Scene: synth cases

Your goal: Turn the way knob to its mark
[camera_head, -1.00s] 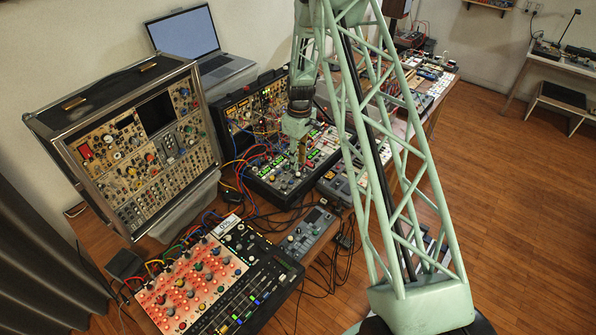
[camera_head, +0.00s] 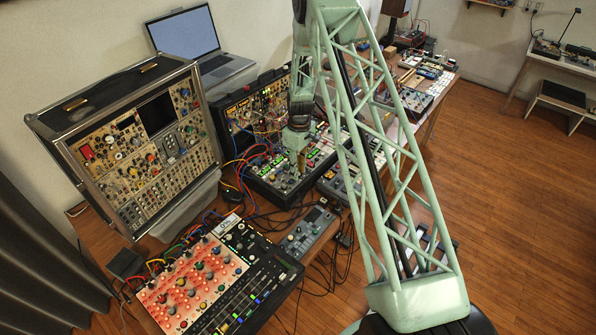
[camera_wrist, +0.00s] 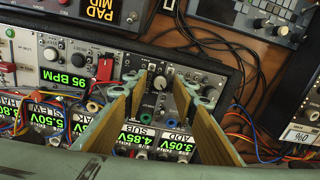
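My gripper (camera_wrist: 158,88) is open, with its two brass-coloured fingers spread apart. A small pale round knob (camera_wrist: 159,82) on a dark module panel (camera_wrist: 158,103) lies between the fingertips in the wrist view. Neither finger visibly touches it. I cannot read a label or a mark there, so I cannot confirm that it is the way knob. In the head view my gripper (camera_head: 301,161) points down at the small modular case (camera_head: 262,190), and the knob is too small to make out.
Lit green displays (camera_wrist: 175,145) and patch cables (camera_wrist: 262,140) crowd around the panel. A red switch or plug (camera_wrist: 104,69) stands left of the fingers. The red-faced mixer (camera_head: 190,280), the tall synth case (camera_head: 135,150) and a laptop (camera_head: 190,40) surround the work area.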

